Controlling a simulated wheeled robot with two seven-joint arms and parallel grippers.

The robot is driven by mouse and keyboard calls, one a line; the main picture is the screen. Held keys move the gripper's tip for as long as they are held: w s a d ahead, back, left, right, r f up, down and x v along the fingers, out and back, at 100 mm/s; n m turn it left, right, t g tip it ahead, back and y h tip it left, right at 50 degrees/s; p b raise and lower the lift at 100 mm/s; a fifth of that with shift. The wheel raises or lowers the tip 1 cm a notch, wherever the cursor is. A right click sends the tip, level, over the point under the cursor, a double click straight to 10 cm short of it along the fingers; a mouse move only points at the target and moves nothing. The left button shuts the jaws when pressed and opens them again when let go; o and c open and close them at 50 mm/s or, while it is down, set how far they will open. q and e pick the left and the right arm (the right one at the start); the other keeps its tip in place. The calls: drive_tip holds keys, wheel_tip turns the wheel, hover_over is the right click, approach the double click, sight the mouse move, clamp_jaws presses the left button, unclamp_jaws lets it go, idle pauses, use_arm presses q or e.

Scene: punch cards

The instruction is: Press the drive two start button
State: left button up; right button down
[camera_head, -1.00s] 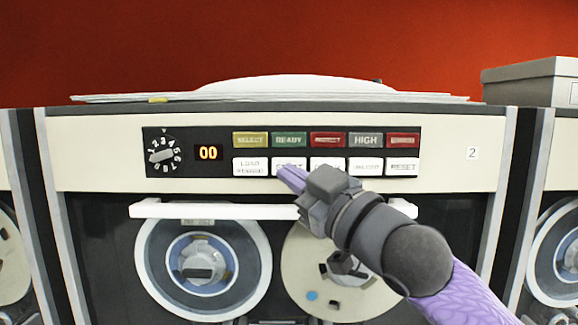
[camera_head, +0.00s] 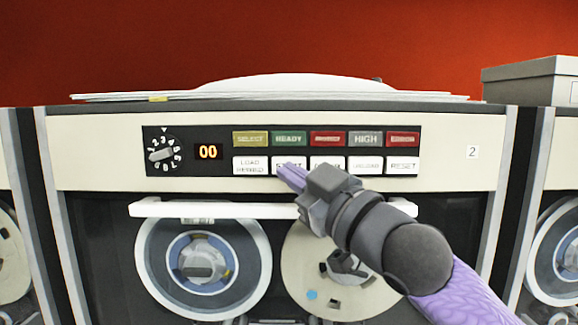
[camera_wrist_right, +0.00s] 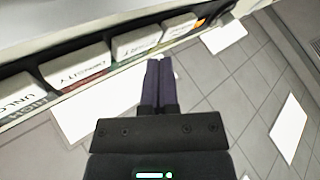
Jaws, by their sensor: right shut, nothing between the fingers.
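The drive two front panel (camera_head: 100,135) is cream and has a small label 2 (camera_head: 473,153) at its right. The white start button (camera_head: 291,161) is second from the left in the lower row, partly covered by my fingers. It also shows in the right wrist view (camera_wrist_right: 137,44). My right gripper (camera_head: 281,167) is shut and empty, its purple fingertips at the lower part of the start button. In the right wrist view the closed fingers (camera_wrist_right: 159,61) point at this button's edge. I cannot tell whether they touch it. My left gripper is not in view.
The load rewind button (camera_head: 251,166) is just left and the reset button (camera_head: 402,166) at the right end. Coloured lamps line the upper row. A dial (camera_head: 162,154) and a display (camera_head: 208,152) sit left. A white bar (camera_head: 220,210) runs below, above the tape reels.

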idle(0.6)
drive_tip(key=shift+w+r+p, duration=0.1)
drive_tip(key=shift+w+p, duration=0.2)
drive_tip(key=shift+p, duration=0.1)
drive_tip(key=shift+w, duration=0.15)
drive_tip(key=shift+w+p, duration=0.5)
drive_tip(key=shift+p, duration=0.1)
idle(0.4)
drive_tip(key=shift+s+b, duration=0.35)
drive_tip(key=shift+s, duration=0.55)
drive_tip(key=shift+s, duration=0.1)
